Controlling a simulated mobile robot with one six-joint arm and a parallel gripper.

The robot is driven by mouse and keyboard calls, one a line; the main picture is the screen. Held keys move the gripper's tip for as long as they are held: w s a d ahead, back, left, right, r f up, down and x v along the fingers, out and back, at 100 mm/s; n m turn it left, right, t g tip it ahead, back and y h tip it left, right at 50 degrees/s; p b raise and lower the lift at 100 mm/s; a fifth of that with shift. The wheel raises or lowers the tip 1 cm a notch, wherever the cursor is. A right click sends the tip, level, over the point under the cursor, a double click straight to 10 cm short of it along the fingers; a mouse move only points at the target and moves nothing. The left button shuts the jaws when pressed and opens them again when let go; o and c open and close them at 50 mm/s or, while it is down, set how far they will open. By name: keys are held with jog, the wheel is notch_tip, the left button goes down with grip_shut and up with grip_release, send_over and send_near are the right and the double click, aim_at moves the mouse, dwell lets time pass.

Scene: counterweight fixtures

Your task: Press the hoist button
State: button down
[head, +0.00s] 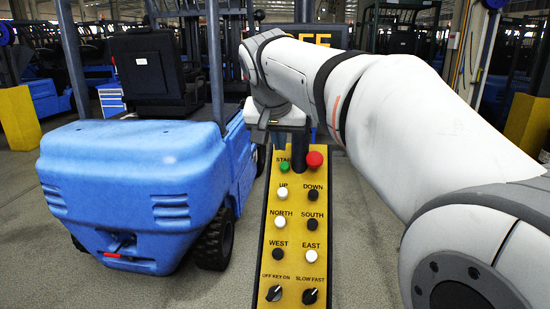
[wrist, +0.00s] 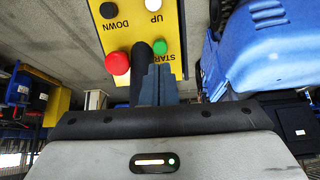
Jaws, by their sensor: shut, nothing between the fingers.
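A yellow control panel (head: 292,225) stands upright in the middle of the head view. It has a green START button (head: 284,167), a red button (head: 314,159), a white UP button (head: 282,191) and a black DOWN button (head: 313,195). No button is labelled "hoist". In the wrist view the UP button (wrist: 153,18) and DOWN button (wrist: 107,10) are clear of my gripper. My gripper (wrist: 160,72) is shut and empty, its tips near the green button (wrist: 160,47) and the red button (wrist: 117,63). I cannot tell whether it touches the panel.
Below are a white NORTH button (head: 280,222), black SOUTH (head: 312,225), black WEST (head: 278,254), white EAST (head: 311,256) and two black knobs. A blue forklift (head: 130,180) stands close on the left. Yellow posts (head: 20,118) stand farther back.

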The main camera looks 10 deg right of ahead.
aim_at(284, 166)
jog(key=p+x, duration=0.1)
jog(key=x, duration=0.7)
jog(key=shift+w+d, duration=0.15)
jog(key=shift+w, duration=0.15)
jog(key=shift+b+x, duration=0.6)
jog(key=shift+x, duration=0.45)
jog(key=shift+r, duration=0.1)
jog(key=shift+s+r, duration=0.15)
jog(key=shift+r, duration=0.1)
jog(key=v, duration=1.3)
jog(key=shift+s+a, duration=0.25)
jog(key=shift+s, duration=0.1)
jog(key=shift+r, duration=0.1)
